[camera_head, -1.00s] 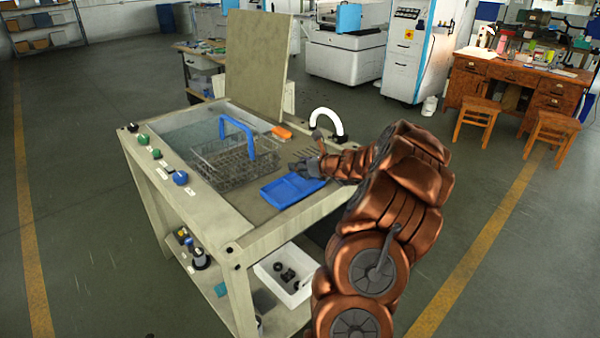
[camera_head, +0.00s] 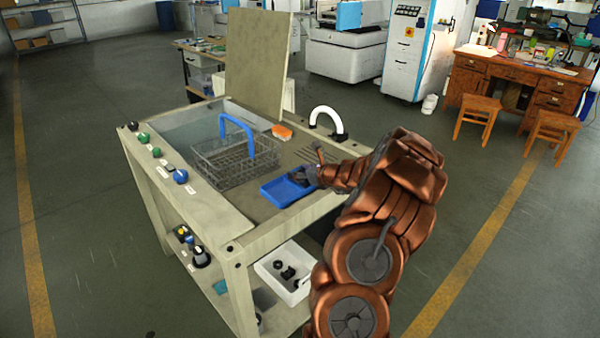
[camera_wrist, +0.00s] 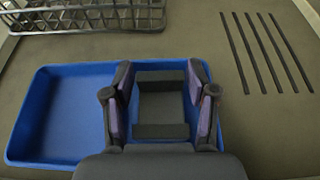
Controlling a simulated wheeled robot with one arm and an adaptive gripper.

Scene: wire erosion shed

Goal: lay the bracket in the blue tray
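The blue tray (camera_wrist: 62,118) lies flat on the bench top and also shows in the head view (camera_head: 270,192). The bracket (camera_wrist: 161,102), a dark grey squarish piece with a raised flange at its near and far ends, is over the right half of the tray. In the head view my gripper (camera_head: 302,177) is low at the tray's right part. Whether the bracket touches the tray floor cannot be told.
A wire basket (camera_head: 225,165) with a blue handle stands left of the tray. The tray's left half is empty. A white bin (camera_head: 285,275) sits below.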

